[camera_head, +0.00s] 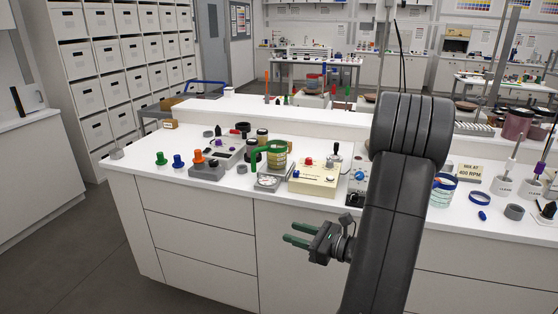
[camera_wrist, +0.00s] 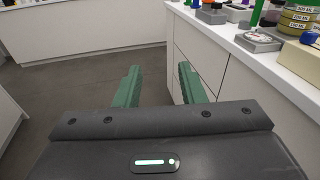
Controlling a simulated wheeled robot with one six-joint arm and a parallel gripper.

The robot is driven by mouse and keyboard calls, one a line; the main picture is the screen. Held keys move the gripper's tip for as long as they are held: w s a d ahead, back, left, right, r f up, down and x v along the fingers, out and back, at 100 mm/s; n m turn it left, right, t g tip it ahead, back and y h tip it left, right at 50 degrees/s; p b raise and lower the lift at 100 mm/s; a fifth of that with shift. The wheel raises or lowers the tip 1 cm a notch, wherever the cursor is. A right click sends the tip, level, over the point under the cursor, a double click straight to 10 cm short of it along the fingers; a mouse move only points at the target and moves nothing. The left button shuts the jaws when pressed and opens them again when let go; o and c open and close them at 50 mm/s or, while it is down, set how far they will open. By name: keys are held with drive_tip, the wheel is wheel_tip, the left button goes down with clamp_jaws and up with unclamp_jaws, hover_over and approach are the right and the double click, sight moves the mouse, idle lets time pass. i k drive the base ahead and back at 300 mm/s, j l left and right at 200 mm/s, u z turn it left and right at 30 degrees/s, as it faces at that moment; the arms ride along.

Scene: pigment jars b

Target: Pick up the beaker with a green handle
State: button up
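The beaker (camera_head: 279,158) with a green handle (camera_head: 256,154) stands on the white counter, behind a small dial scale, with its handle toward the left. In the wrist view, the beaker (camera_wrist: 298,18) is cut off at the top right corner, with part of its green handle (camera_wrist: 257,12) to its left. My gripper (camera_head: 292,234) is open and empty, in front of the counter's drawer fronts and below the counter top, apart from the beaker. Its two green fingers are spread in the wrist view (camera_wrist: 160,85), with floor between them.
The dial scale (camera_head: 269,181) stands before the beaker. A cream box with knobs (camera_head: 315,179) stands right of it. A grey block with an orange knob (camera_head: 206,171) and loose green and blue knobs are to the left. A raised white ledge (camera_head: 270,112) runs behind.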

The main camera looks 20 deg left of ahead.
sight(277, 149)
drive_tip(key=j+z, duration=0.4)
drive_tip(key=i+j+z, duration=0.1)
drive_tip(key=j+z, duration=0.15)
drive_tip(key=z, duration=0.2)
drive_tip(key=j+z, duration=0.4)
drive_tip(key=k+j, duration=0.1)
drive_tip(key=j, duration=0.3)
drive_tip(key=k+j+z, duration=0.15)
drive_tip(key=j, duration=0.3)
drive_tip(key=k+j, duration=0.1)
drive_tip(key=j, duration=0.3)
drive_tip(key=k+j+z, duration=0.1)
drive_tip(key=j, duration=0.3)
drive_tip(key=k+j+z, duration=0.1)
drive_tip(key=j, duration=0.3)
drive_tip(key=k, duration=0.05)
